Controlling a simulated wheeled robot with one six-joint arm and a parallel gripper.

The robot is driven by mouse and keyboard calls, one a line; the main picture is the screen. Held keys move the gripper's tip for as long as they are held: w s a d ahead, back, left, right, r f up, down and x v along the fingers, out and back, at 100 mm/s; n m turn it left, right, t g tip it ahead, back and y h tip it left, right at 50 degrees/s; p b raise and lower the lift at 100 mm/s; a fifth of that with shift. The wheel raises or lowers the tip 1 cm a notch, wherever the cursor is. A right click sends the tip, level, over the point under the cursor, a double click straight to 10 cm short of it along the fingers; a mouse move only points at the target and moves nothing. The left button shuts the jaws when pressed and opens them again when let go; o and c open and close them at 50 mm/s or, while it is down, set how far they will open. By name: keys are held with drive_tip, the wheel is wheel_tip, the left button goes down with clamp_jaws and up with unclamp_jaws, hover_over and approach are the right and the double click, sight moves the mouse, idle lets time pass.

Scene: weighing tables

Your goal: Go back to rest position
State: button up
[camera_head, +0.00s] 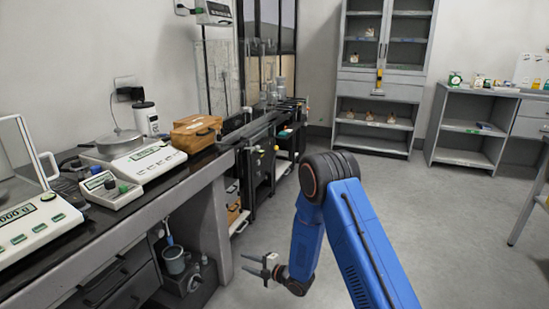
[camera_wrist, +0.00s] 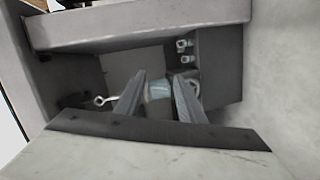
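My gripper (camera_head: 260,268) hangs low at the end of my blue arm, over the floor to the right of the workbench (camera_head: 190,185). Its fingers are spread apart and nothing is held between them. In the wrist view my gripper (camera_wrist: 159,78) shows two separate grey fingers, pointing toward the space under the bench. A bluish container (camera_wrist: 158,91) shows between the fingers, farther back. The arm is bent at the elbow, with the forearm going down.
Balances (camera_head: 145,155) and a wooden box (camera_head: 196,133) stand on the bench. A grey pot (camera_head: 174,262) sits beneath it. A cabinet (camera_head: 383,85) stands at the back, and a shelf unit (camera_head: 465,125) is to its right. Open floor (camera_head: 455,225) lies to the right.

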drive_tip(key=w+d+r+m+t+h, duration=0.25)
drive_tip(key=d+r+m+h, duration=0.35)
drive_tip(key=d+r, duration=0.95)
drive_tip(key=s+d+r+m+h, duration=0.2)
drive_tip(key=s+d+r+m, duration=0.1)
drive_tip(key=d+r, duration=0.3)
drive_tip(key=s+d+r+m+h, duration=0.2)
drive_tip(key=s+d+r+m, duration=0.2)
drive_tip(key=d+r, duration=0.25)
drive_tip(key=s+d+r+m+g+h, duration=0.2)
drive_tip(key=s+d+r+m, duration=0.25)
drive_tip(key=s, duration=0.45)
drive_tip(key=s+d+r+m+g+h, duration=0.1)
drive_tip(key=s+d+r+m, duration=0.3)
drive_tip(key=s, duration=0.5)
drive_tip(key=s+d+m+g, duration=0.1)
drive_tip(key=s+d+m, duration=0.1)
drive_tip(key=s, duration=0.9)
drive_tip(key=s+d+m+g, duration=0.1)
drive_tip(key=s+m+g, duration=0.1)
drive_tip(key=s, duration=1)
drive_tip(key=shift+d+m, duration=0.35)
drive_tip(key=shift+m, duration=0.1)
